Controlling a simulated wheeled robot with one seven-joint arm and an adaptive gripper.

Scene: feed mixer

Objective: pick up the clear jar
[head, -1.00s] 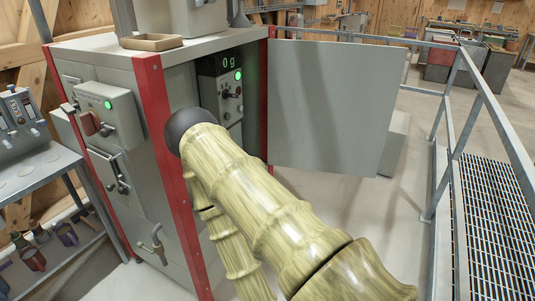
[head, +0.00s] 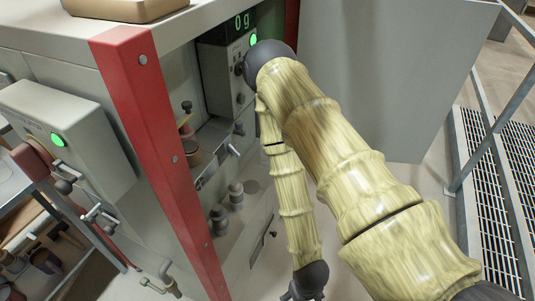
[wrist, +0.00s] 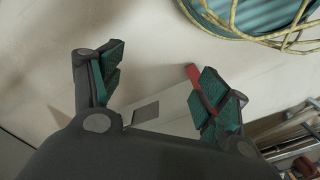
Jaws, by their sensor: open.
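I cannot make out a clear jar for certain in either view. In the head view, the open cabinet holds a brownish jar-like thing (head: 192,153) on an upper ledge and small grey capped shapes (head: 236,192) lower down. They are too small to identify. My gripper (head: 305,288) hangs low at the bottom edge of the head view, to the right of the cabinet and apart from these things. In the wrist view my gripper (wrist: 158,88) has its teal-padded fingers spread wide with nothing between them.
A red post (head: 160,150) edges the cabinet opening on the left. A grey door panel (head: 385,75) stands open behind my arm. A railing and grating (head: 490,200) lie at right. The wrist view shows a teal round thing with coiled cord (wrist: 265,15) above a pale surface.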

